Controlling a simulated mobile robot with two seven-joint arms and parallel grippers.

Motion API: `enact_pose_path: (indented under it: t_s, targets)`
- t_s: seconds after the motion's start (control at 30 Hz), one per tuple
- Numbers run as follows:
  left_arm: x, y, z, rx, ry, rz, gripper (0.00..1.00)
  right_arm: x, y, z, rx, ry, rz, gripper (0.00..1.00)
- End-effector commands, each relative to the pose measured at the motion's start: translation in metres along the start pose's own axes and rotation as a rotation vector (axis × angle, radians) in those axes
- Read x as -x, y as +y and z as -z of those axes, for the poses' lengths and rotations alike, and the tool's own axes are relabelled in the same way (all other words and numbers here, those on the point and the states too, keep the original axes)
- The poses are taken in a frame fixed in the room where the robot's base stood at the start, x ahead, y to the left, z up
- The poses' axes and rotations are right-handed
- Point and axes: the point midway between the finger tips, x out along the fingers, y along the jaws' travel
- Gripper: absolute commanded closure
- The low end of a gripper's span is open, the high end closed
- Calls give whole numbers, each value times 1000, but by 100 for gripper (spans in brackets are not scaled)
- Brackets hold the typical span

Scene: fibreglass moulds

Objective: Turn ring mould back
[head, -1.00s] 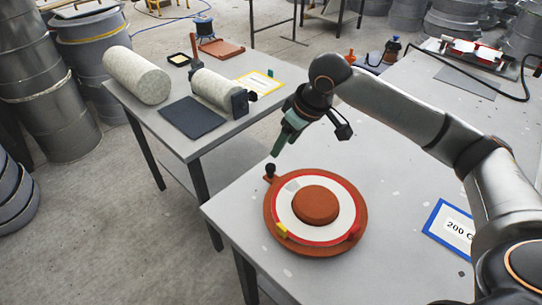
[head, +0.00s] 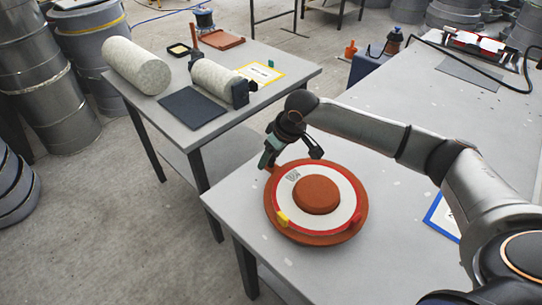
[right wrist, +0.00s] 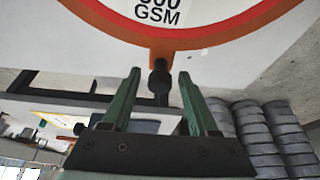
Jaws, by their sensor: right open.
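The ring mould (head: 358,212) is an orange-brown disc lying on the near grey table, with a white, red-edged ring (head: 344,192) and a round raised hub (head: 317,194) on it. A yellow mark (head: 282,218) sits on the ring's lower left edge. My right gripper (head: 271,166) is at the mould's upper left rim. In the right wrist view its green fingers (right wrist: 155,95) are open, one on each side of the mould's black knob (right wrist: 159,78), apart from it. In the head view the gripper hides the knob. My left gripper is not in view.
A blue-framed card (head: 440,217) lies on the near table (head: 240,208), right of the mould. The left table (head: 225,125) holds pale rolls (head: 137,65), a dark mat (head: 193,108) and a yellow-edged card (head: 262,73). Floor shows between the tables.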

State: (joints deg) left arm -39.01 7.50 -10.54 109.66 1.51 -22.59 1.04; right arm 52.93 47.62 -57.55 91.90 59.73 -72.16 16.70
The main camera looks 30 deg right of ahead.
Motion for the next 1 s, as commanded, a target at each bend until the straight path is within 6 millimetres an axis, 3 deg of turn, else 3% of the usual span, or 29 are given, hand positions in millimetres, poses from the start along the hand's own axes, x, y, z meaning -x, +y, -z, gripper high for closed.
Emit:
enact_pose_path:
  t_s: [0.2, 0.7, 1.0]
  targets:
    - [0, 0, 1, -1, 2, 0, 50, 0, 0, 0, 0, 0, 0, 42]
    - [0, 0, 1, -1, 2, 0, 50, 0, 0, 0, 0, 0, 0, 98]
    - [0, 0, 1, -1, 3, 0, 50, 0, 0, 0, 0, 0, 0, 100]
